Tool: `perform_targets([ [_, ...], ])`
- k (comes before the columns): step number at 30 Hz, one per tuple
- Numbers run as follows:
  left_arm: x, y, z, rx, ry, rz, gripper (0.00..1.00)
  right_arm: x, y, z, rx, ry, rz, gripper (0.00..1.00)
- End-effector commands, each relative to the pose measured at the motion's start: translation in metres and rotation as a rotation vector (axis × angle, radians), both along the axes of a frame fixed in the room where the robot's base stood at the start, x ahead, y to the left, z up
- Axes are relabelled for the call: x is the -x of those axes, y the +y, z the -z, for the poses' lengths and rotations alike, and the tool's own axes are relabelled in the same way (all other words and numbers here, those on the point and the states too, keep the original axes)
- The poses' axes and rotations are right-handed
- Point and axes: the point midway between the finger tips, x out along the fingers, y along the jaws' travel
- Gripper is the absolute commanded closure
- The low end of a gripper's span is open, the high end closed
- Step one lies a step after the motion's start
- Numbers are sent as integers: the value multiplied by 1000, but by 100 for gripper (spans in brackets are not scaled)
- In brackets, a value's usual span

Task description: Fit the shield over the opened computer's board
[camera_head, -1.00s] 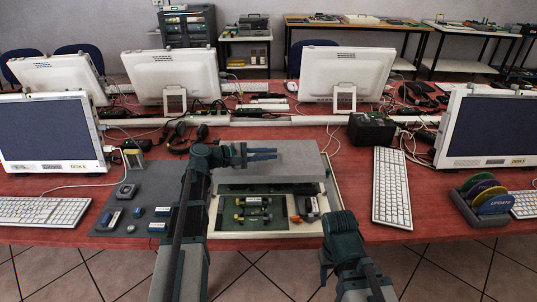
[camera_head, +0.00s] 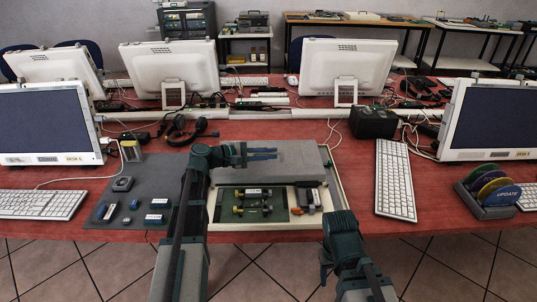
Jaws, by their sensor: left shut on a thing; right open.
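The opened computer (camera_head: 334,205) lies on the red table in front of me as a pale, shallow case. Its green board (camera_head: 226,212) shows at the front, with several small parts on it. The shield (camera_head: 296,168), a flat grey plate, covers the rear of the case and hides what is beneath. My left gripper (camera_head: 276,153) is shut at the shield, its blue fingers over the plate; the exact grip is hard to see. Whether the shield touches the case I cannot tell. My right gripper (camera_head: 326,270) is low at the front right, empty, apart from the case.
A grey mat (camera_head: 131,187) with several small parts lies to the left. A keyboard (camera_head: 395,180) lies right of the case, with a disc rack (camera_head: 486,209) beyond it. A headset (camera_head: 182,128), cables and a black box (camera_head: 373,122) lie behind.

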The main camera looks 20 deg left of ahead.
Motion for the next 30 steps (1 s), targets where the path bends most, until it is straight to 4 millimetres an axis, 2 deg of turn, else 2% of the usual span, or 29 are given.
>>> perform_targets([
  [30,0,0,11,1,-1,0,100,0,0,11,0,0,0,45],
])
